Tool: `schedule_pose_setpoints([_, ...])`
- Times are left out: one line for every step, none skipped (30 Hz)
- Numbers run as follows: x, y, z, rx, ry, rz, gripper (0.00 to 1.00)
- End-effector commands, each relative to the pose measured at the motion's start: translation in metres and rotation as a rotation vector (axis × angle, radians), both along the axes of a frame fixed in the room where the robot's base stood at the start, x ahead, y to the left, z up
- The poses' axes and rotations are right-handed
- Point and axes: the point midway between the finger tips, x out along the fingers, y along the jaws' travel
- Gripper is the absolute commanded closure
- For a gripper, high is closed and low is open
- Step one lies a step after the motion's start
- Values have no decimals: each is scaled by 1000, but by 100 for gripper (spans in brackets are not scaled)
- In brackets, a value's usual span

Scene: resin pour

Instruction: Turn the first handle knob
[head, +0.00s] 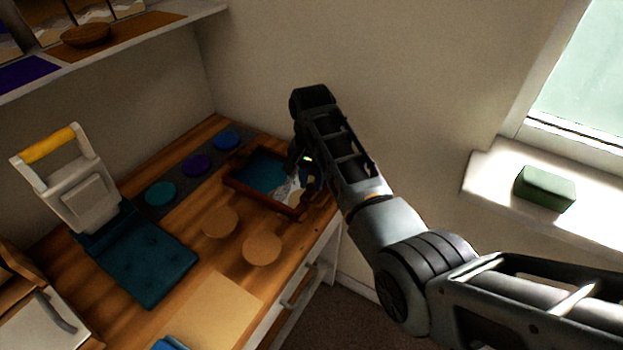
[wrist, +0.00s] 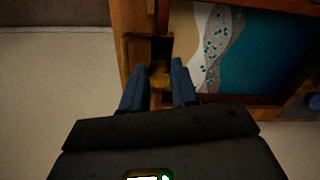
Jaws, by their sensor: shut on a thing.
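A wooden-framed tray (head: 235,181) with a blue and sandy beach picture inside lies near the counter's right edge. A small brass-coloured handle knob (wrist: 159,75) sits at the frame's outer side. My gripper (wrist: 159,82) has one finger on each side of this knob and is shut on it. In the head view my gripper (head: 308,178) is at the tray's right end, and my arm hides the knob there. The knob's turn angle cannot be told.
Teal, purple and blue discs (head: 197,165) lie on a dark strip behind the tray. Two round coasters (head: 262,249) lie in front. A heat press (head: 82,195) with a yellow handle stands left. A green block (head: 545,189) rests on the windowsill.

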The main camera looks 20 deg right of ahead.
Motion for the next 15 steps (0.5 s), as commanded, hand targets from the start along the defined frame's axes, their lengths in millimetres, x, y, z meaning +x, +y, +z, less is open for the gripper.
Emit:
schedule_pose_setpoints([1,0,1,-1,-2,-2,100])
schedule_pose_setpoints([1,0,1,-1,-2,-2,100])
schedule_pose_setpoints([1,0,1,-1,-2,-3,100])
schedule_pose_setpoints([1,0,1,-1,-2,-3,100])
schedule_pose_setpoints([1,0,1,-1,-2,-2,100])
schedule_pose_setpoints([1,0,1,-1,-2,-2,100])
schedule_pose_setpoints([1,0,1,-1,-2,-2,100])
schedule_pose_setpoints([1,0,1,-1,-2,-2,100])
schedule_pose_setpoints([1,0,1,-1,-2,-2,100])
schedule_pose_setpoints([1,0,1,-1,-2,-2,100])
schedule_pose_setpoints([1,0,1,-1,-2,-2,70])
schedule_pose_setpoints([1,0,1,-1,-2,-2,66])
schedule_pose_setpoints([1,0,1,-1,-2,-2,63])
schedule_pose_setpoints([1,0,1,-1,-2,-2,60])
schedule_pose_setpoints([1,0,1,0,-1,-2,56])
